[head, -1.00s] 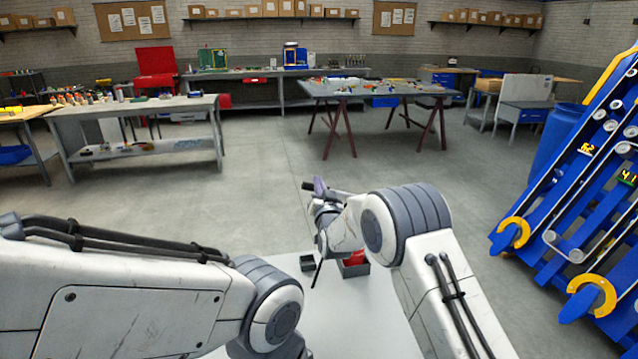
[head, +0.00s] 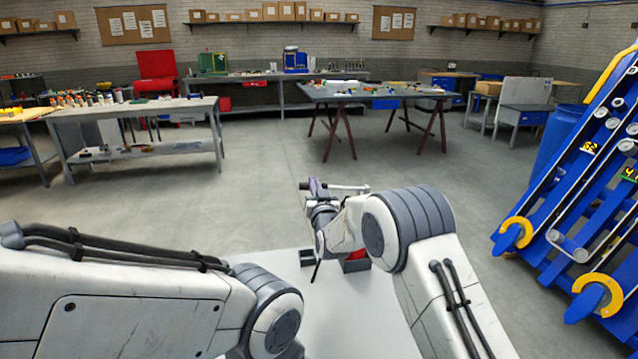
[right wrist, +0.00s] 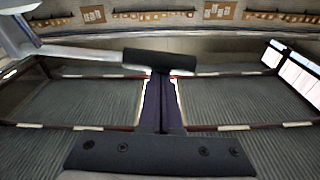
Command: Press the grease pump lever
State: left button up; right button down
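The grease pump lever is a thin metal rod (head: 348,187) with a black handle grip (head: 304,186). In the right wrist view the rod (right wrist: 80,53) comes in from the upper left and the black grip (right wrist: 160,62) lies crosswise at the fingertips. My right gripper (head: 316,188) has its two dark purple fingers close together, and they (right wrist: 162,100) show with the grip across their tips. The grip does not appear clasped between them. The pump's body cannot be made out. My left arm shows at lower left; its gripper is out of sight.
A dark box with something red (head: 357,258) and a small dark bin (head: 307,257) stand on the pale table (head: 340,310) below my right gripper. A blue rack (head: 570,220) stands at right. Workbenches (head: 130,108) are farther back, across open floor.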

notch_tip(320, 180, down, 6)
jog(key=n+b, duration=0.3)
jog(key=b, duration=0.4)
jog(key=shift+a+f+y, duration=0.2)
jog(key=shift+f+y, duration=0.05)
jog(key=shift+y, duration=0.05)
jog(key=shift+f, duration=0.1)
notch_tip(320, 180, up, 4)
jog(key=p, duration=0.2)
jog(key=b+v, duration=0.3)
jog(key=v, duration=0.6)
jog(key=shift+s+a, duration=0.25)
